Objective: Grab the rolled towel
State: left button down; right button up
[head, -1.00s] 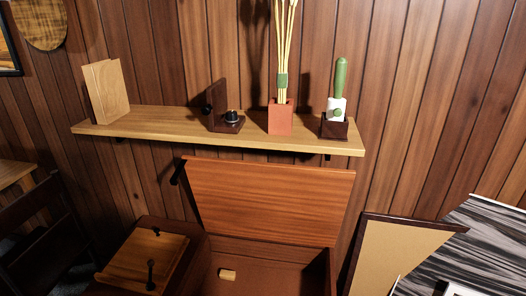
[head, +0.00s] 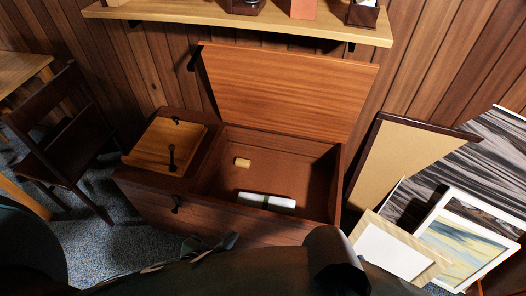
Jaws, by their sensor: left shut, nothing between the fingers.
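The rolled towel (head: 280,202) is a white roll with a green band around its middle. It lies on the floor of the open wooden chest (head: 338,170), close to the front wall. My left gripper (head: 230,240) shows small and dark at the bottom of the head view, in front of the chest and apart from the towel. It is shut and empty, and partly hidden by my arm. My right gripper is not in view.
A small tan block (head: 242,162) lies in the chest. The raised lid (head: 290,90) stands behind, below a shelf (head: 240,24). A closed wooden lid (head: 165,145) is at left, beside a dark chair (head: 65,140). Framed pictures (head: 465,240) and a corkboard (head: 405,165) lean at right.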

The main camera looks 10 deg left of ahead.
aim_at(275, 205)
jog(key=k+l+u, duration=0.2)
jog(key=k+u, duration=0.25)
jog(key=z, duration=0.55)
jog(key=i+j+z, duration=0.1)
jog(key=j+z, duration=0.15)
jog(key=z, duration=0.15)
jog(key=i+j+z, duration=0.1)
jog(key=j+z, duration=0.15)
jog(key=z, duration=0.15)
jog(key=j+z, duration=0.25)
jog(key=z, duration=0.15)
jog(key=j+z, duration=0.2)
jog(key=j, duration=0.3)
jog(key=k+j+z, duration=0.15)
jog(key=j, duration=1)
